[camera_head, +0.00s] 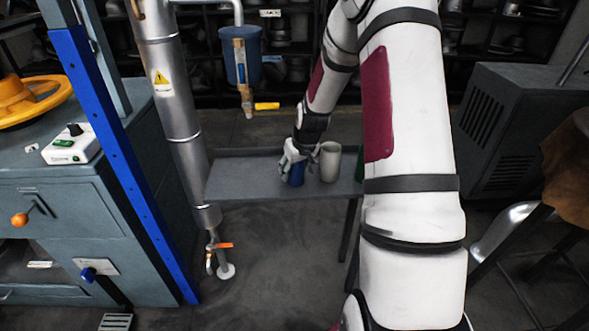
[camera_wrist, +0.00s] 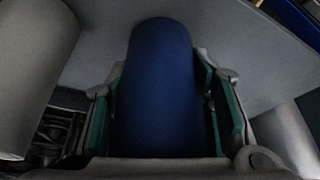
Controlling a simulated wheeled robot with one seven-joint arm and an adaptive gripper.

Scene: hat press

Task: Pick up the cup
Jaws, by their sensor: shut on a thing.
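A blue cup (camera_head: 296,176) stands on a grey table (camera_head: 240,178) in the head view. My gripper (camera_head: 297,166) is around its upper part. In the wrist view the blue cup (camera_wrist: 158,85) fills the space between the green-padded fingers of my gripper (camera_wrist: 163,115), which are shut on it. A pale grey-white cup (camera_head: 329,163) stands close to the right of the blue cup. It shows at the left edge of the wrist view (camera_wrist: 32,75). I cannot tell whether the blue cup is lifted off the table.
A green thing (camera_head: 360,163) stands farther right on the table, mostly hidden by my arm. A metal pipe (camera_head: 181,110) and a blue post (camera_head: 110,150) rise at the left. The left part of the table is clear.

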